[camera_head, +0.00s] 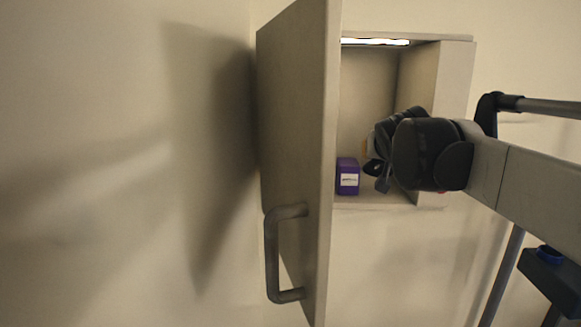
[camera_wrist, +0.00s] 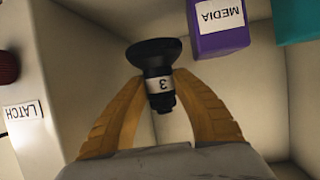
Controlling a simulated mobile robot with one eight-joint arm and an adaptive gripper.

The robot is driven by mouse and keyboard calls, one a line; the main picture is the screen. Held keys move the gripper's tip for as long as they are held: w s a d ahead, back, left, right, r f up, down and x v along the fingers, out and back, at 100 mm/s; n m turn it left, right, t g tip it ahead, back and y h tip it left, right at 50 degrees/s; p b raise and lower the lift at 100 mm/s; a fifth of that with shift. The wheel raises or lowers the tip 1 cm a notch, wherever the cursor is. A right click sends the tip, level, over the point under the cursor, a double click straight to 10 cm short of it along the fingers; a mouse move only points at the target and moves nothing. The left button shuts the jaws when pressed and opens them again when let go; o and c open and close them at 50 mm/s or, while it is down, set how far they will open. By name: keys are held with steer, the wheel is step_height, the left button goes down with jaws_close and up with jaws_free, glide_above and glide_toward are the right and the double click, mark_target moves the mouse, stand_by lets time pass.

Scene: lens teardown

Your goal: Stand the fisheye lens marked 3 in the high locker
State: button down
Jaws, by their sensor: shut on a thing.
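The fisheye lens marked 3 (camera_wrist: 157,84) is black, with a wide flared end and a white "3" label that reads upside down in the wrist view. My gripper (camera_wrist: 158,88) is shut on it, one tan finger on each side. In the head view my gripper (camera_head: 379,168) is at the opening of the high locker (camera_head: 455,85), right of a purple box; the lens cannot be made out there. The locker is open and lit by a strip at its top. I cannot tell whether the lens touches the locker floor.
A purple box labelled MEDIA (camera_wrist: 219,38) stands close to the lens, with a teal thing (camera_wrist: 297,20) beside it. The locker door (camera_head: 295,150) stands open at the left, with a grey handle (camera_head: 271,255). A LATCH label (camera_wrist: 22,112) and red knob (camera_wrist: 7,62) are at the wrist view's left.

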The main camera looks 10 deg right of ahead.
mark_target(380, 169)
steer(key=shift+f+p, duration=0.35)
steer(key=shift+f, duration=2)
steer(key=shift+f, duration=0.1)
steer(key=c, duration=1.1)
jaws_free()
steer(key=shift+r, duration=0.2)
steer(key=b+v, duration=0.2)
steer(key=v, duration=1)
steer(key=s+a+f+n+g+y, duration=0.1)
steer(key=s+a+f, duration=0.3)
steer(key=f, duration=0.5)
steer(key=s+a+f+n+g+y, duration=0.2)
steer(key=s+a+f, duration=0.3)
steer(key=f, duration=0.5)
steer(key=s+a+f+n+g+y, duration=0.1)
steer(key=s+a+f, duration=0.3)
steer(key=s+f, duration=0.4)
steer(key=shift+a+f+n+g+y, duration=0.2)
steer(key=shift+f+g+y, duration=0.15)
steer(key=shift+f+y, duration=0.05)
steer(key=shift+a+f+n+g+y, duration=0.15)
steer(key=shift+f+n+g+y, duration=0.05)
steer(key=shift+f+g+y, duration=0.2)
